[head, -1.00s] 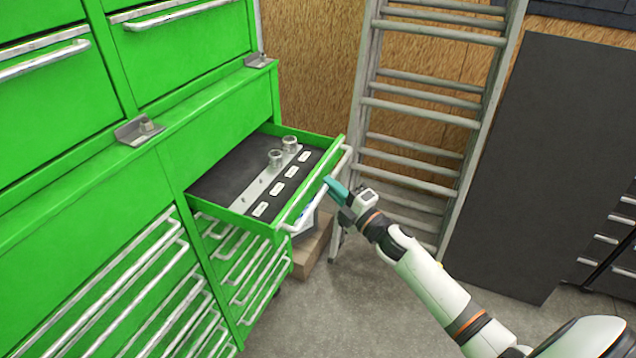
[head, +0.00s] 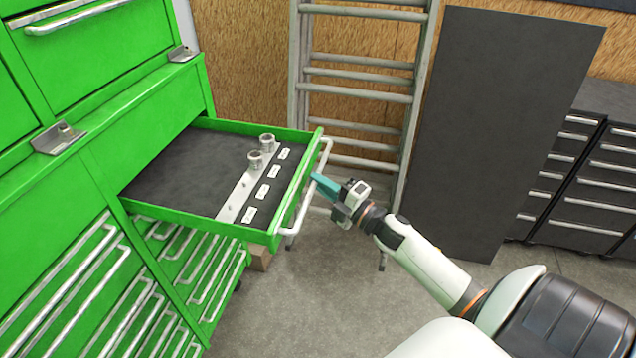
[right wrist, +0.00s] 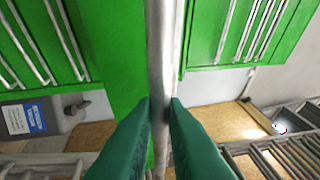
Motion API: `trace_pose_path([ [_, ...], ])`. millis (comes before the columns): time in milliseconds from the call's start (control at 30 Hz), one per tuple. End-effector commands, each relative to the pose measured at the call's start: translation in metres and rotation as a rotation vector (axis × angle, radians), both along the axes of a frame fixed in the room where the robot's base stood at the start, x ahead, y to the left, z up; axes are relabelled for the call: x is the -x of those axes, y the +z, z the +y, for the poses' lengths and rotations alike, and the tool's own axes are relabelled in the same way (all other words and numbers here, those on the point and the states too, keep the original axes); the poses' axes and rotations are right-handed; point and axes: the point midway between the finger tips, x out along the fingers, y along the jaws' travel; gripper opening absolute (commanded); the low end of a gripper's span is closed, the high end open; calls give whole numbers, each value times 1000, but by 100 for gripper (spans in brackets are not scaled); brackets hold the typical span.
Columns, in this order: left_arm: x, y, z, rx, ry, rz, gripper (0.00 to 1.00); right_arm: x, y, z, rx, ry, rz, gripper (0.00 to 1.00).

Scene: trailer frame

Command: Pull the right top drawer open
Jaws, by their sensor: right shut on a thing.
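The right top drawer (head: 170,170) of the green cabinet stands well out from the cabinet front. It has a dark liner, a pale strip with several white labels, and two metal sockets (head: 261,151). Its silver bar handle (head: 307,186) runs along the drawer front. My right gripper (head: 316,181) is at the handle. In the right wrist view its teal fingers (right wrist: 160,125) are shut on the handle bar (right wrist: 160,60), one on each side. My left gripper is not in view.
Closed green drawers with silver handles (head: 195,285) lie below the open drawer. A metal ladder (head: 355,95) leans on the wood wall behind. A dark panel (head: 490,130) and dark drawer units (head: 590,170) stand at right. The grey floor (head: 320,310) in front is clear.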

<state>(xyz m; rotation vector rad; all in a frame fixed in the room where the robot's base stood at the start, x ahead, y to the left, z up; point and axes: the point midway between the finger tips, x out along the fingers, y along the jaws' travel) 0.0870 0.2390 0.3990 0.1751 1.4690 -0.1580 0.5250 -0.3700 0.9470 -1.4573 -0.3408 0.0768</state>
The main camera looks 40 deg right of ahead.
Motion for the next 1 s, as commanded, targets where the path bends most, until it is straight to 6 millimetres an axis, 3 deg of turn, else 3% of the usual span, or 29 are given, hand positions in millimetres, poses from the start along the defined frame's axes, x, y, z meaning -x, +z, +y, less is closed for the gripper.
trace_pose_path([
  [133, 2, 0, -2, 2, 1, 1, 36, 0, -1, 0, -1, -2, 2, 0],
  [167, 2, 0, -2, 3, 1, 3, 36, 0, -1, 0, 0, -2, 2, 13],
  [300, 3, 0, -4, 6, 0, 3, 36, 0, -1, 0, 0, -2, 2, 33],
  [667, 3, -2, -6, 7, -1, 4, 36, 5, -3, -1, -1, -1, 2, 33],
  [1000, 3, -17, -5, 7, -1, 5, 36, 62, -17, -17, -1, -2, 7, 33],
])
